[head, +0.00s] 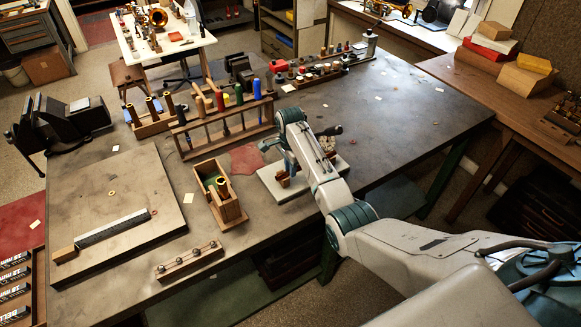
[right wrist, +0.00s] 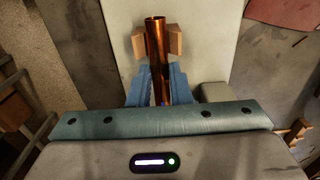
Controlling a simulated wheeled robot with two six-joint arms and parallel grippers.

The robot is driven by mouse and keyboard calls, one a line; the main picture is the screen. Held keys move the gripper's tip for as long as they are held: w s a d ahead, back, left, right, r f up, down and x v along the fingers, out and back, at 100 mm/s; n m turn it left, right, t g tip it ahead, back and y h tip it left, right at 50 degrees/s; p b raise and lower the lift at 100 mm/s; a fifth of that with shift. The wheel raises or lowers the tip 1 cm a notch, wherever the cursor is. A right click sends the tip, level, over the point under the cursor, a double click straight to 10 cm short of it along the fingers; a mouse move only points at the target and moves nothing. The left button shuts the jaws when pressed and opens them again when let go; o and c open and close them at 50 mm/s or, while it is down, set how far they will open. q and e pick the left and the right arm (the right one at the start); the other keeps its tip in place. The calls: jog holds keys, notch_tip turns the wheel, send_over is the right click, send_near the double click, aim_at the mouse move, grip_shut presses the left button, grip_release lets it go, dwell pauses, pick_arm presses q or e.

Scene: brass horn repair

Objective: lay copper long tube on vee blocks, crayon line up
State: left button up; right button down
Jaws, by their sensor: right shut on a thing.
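The copper long tube (right wrist: 157,50) shows in the right wrist view, with its open end pointing away from the gripper. My right gripper (right wrist: 158,88) is shut on it, with a blue finger on each side. A wooden vee block (right wrist: 175,40) shows on both sides of the tube near its far end; I cannot tell if the tube touches it. A pale plate (right wrist: 210,45) lies below. In the head view my right gripper (head: 284,168) is low over this plate (head: 283,196), and my arm hides most of the tube. No crayon line is discernible. My left gripper is out of view.
A wooden box (head: 221,196) stands left of the plate. Behind it are a rack of coloured handles (head: 226,122) and a red cloth (head: 246,159). The bench (head: 420,110) is mostly clear at right.

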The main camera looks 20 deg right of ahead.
dwell(0.4)
jog(key=c, duration=1.3)
grip_release()
jog(key=shift+o, duration=0.2)
jog(key=shift+r, duration=0.1)
notch_tip(320, 180, up, 11)
jog(key=b, duration=0.3)
jog(key=shift+f, duration=0.2)
jog(key=shift+s+f, duration=0.1)
